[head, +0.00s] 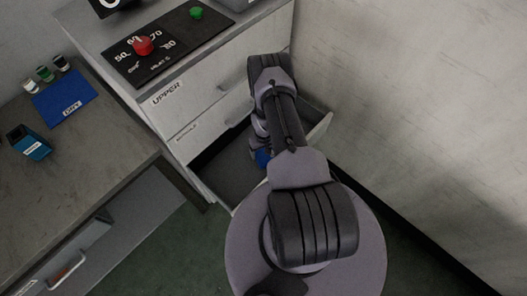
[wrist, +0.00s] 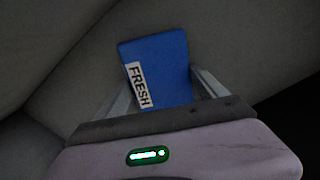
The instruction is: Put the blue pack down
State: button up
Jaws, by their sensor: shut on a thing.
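The blue pack (wrist: 160,65) has a white label reading FRESH and stands between the two fingers of my gripper (wrist: 163,92) in the wrist view. The gripper is shut on it. In the head view only a small blue patch of the pack (head: 262,157) shows beside my arm, over the open drawer (head: 228,166) of the cabinet. My arm hides the fingers there. I cannot tell whether the pack touches the drawer floor.
The cabinet has a drawer front marked UPPER (head: 190,92) and a top panel with a red knob (head: 143,45) and green button (head: 196,13). On the left bench are a blue DRY mat (head: 64,104), several small vials (head: 45,74) and a blue box (head: 30,143). A wall (head: 420,110) stands close on the right.

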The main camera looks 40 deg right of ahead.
jog(key=shift+f, duration=0.15)
jog(key=o, duration=1.5)
jog(key=shift+c, duration=0.2)
notch_tip(320, 180, up, 12)
jog(key=p, duration=0.4)
jog(key=shift+r+p, duration=0.2)
jog(key=shift+p, duration=0.1)
